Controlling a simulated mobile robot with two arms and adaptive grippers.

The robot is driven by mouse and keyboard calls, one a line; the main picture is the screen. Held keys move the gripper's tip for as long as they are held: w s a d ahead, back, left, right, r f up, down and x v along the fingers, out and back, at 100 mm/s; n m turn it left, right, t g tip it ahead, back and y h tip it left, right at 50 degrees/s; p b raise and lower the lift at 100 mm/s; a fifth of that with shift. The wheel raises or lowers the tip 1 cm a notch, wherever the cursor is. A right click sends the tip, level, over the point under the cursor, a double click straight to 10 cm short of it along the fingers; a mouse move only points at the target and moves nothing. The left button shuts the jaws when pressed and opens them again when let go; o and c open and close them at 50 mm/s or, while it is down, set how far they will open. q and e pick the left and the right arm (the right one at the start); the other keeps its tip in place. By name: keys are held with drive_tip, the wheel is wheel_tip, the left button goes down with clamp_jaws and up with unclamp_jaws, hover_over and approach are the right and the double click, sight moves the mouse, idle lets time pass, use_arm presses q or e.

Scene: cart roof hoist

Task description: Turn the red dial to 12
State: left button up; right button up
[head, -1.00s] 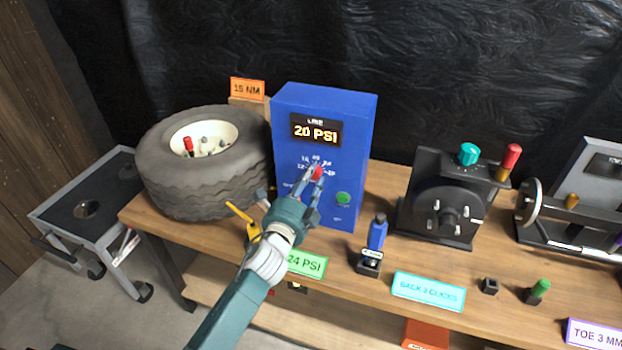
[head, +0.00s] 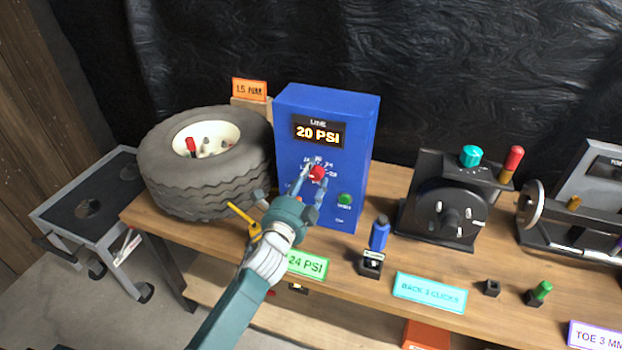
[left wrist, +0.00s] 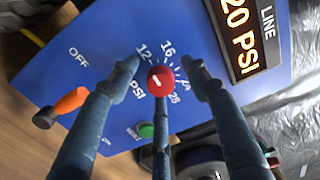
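The red dial (head: 317,172) is on the front of a blue box (head: 360,140) whose display (head: 319,132) reads 20 PSI. In the left wrist view the dial (left wrist: 161,81) shows a white mark, with a scale including 12, 16 and 28 around it. My left gripper (head: 311,181) is in front of the dial, its fingers spread around it. In the left wrist view, gaps show between the dial and the two upper fingertips (left wrist: 161,68); the third finger lies below it, contact unclear. My right gripper is not in view.
A green button (head: 344,199) sits below right of the dial. A blue-handled tool (head: 379,234) and a green 24 PSI sign (head: 307,264) are in front. A black fixture (head: 445,205) stands right.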

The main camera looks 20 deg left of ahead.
use_arm(q)
drive_tip(key=shift+s+d+f, duration=0.1)
drive_tip(key=shift+s+f, duration=0.05)
drive_tip(key=s, duration=1.1)
drive_tip(key=shift+s+a, duration=0.3)
drive_tip(key=shift+s, duration=0.05)
